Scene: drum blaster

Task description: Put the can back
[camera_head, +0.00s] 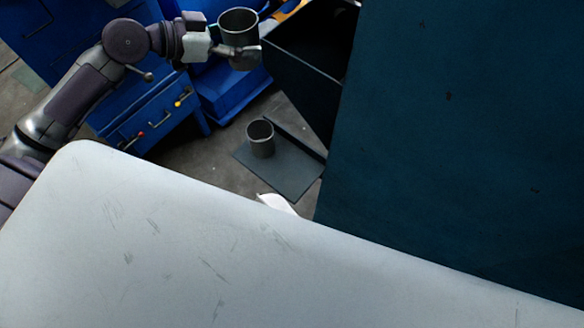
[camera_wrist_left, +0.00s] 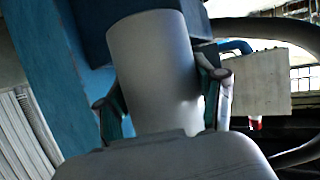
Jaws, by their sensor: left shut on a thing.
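A grey metal can (camera_head: 239,27) with an open top is held upright in my left gripper (camera_head: 236,52), at the upper middle of the head view. The gripper's fingers are shut on its sides, beside a dark blue-green cabinet. In the left wrist view the can (camera_wrist_left: 157,75) stands between the two fingers (camera_wrist_left: 163,110) and fills the middle. A second similar can (camera_head: 260,139) stands on a dark flat plate (camera_head: 285,170) on the floor, below the held one. My right gripper is not in view.
The large dark blue-green cabinet (camera_head: 450,130) fills the right side, with an open dark compartment (camera_head: 305,70) at its left. Blue drawers (camera_head: 150,115) with small coloured knobs stand behind my left arm. A pale scratched surface (camera_head: 200,250) fills the foreground.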

